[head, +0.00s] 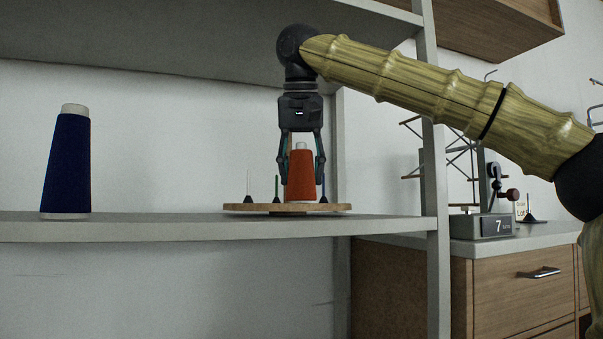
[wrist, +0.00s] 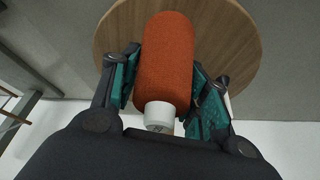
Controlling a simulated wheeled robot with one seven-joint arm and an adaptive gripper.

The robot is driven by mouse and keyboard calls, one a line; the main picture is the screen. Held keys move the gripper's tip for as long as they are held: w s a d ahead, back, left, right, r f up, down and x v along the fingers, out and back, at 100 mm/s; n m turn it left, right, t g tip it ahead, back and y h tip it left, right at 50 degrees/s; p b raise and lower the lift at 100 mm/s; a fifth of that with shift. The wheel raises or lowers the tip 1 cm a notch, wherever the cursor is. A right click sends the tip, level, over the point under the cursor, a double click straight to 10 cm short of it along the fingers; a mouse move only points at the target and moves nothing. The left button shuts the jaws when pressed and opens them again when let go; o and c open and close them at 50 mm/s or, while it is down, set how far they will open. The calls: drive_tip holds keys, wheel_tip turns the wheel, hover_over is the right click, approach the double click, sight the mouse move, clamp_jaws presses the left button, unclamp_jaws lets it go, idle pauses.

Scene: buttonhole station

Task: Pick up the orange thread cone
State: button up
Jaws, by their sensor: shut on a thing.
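The orange thread cone (head: 301,178) stands upright on a round wooden board (head: 243,208) on the shelf. My gripper (head: 302,172) points straight down over it, with one finger on each side of the cone. In the wrist view the orange cone (wrist: 165,62) with its pale top lies between the two teal finger pads of my gripper (wrist: 165,88), and the jaws are shut on it. The cone's base looks to be on or very near the board; I cannot tell a gap. The wooden board (wrist: 235,45) also shows behind the cone in the wrist view.
A dark blue thread cone (head: 67,165) stands at the shelf's left. Thin pins, a green one (head: 277,188) among them, stand on the board beside the orange cone. A grey upright (head: 434,150) and upper shelf (head: 200,40) bound the space.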

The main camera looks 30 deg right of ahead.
sight(305, 145)
drive_tip(key=shift+r+p, duration=0.85)
drive_tip(key=shift+r, duration=0.6)
drive_tip(key=shift+s+a+f+t+h+p, duration=0.1)
drive_tip(key=shift+s+t+h+p, duration=0.15)
drive_tip(key=shift+t+p, duration=0.4)
drive_tip(key=shift+s+a+f+t+h+p, duration=0.15)
drive_tip(key=shift+s+t+p, duration=0.15)
drive_tip(key=shift+t, duration=0.65)
drive_tip(key=shift+s+d+r, duration=0.1)
drive_tip(key=shift+r, duration=0.2)
drive_tip(key=r+p, duration=0.1)
drive_tip(key=s+r+p, duration=0.1)
drive_tip(key=r, duration=0.1)
drive_tip(key=r+p, duration=0.2)
drive_tip(key=shift+s+a+r, duration=0.2)
drive_tip(key=shift+s+a, duration=0.05)
drive_tip(key=s+a+r+g+p, duration=0.1)
drive_tip(key=s+a+p, duration=0.1)
drive_tip(key=s+p, duration=0.8)
drive_tip(key=s+a+r+g+p, duration=0.1)
drive_tip(key=s+a+g+p, duration=0.1)
drive_tip(key=s+p, duration=0.8)
drive_tip(key=p, duration=0.3)
drive_tip(key=shift+s+a+y, duration=0.15)
drive_tip(key=shift+a+y, duration=0.25)
